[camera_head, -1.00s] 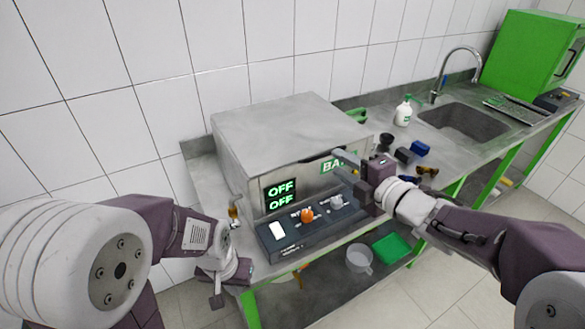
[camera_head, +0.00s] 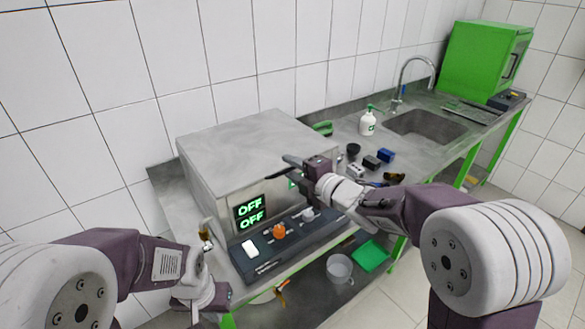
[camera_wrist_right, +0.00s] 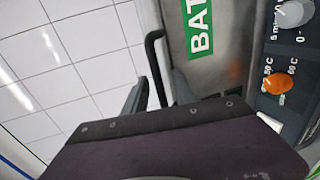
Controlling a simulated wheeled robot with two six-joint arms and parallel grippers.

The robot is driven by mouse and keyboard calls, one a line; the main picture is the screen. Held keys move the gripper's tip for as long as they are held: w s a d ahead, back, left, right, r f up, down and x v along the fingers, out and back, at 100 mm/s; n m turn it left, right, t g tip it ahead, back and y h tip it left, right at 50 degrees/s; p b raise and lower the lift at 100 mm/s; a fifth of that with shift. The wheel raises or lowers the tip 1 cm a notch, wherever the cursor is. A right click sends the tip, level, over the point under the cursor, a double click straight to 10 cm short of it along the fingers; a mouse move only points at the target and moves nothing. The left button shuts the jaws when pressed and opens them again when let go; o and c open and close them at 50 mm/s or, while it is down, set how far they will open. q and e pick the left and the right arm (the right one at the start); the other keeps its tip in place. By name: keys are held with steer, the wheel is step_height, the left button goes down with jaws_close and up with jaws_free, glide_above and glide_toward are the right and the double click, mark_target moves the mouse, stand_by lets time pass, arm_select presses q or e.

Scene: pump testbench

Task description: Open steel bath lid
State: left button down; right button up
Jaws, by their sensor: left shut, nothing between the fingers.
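The steel bath (camera_head: 225,195) is a grey metal box on the bench with its flat lid (camera_head: 250,143) down. A dark lid handle shows in the right wrist view (camera_wrist_right: 154,58), beside the green label on the bath's front. My right gripper (camera_head: 288,167) is at the handle, near the lid's front right edge. Its fingers look apart, with a grey finger close beside the handle in the wrist view; whether they touch it I cannot tell. My left gripper (camera_head: 216,302) is shut and empty, low at the bench's front left edge, away from the lid.
A soap bottle (camera_head: 367,121), small blocks and a sink (camera_head: 425,125) are to the right. A clear jug (camera_head: 339,268) and green tray (camera_head: 370,256) are below.

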steer(key=shift+d, duration=0.1)
jaws_close()
stand_by(1.2)
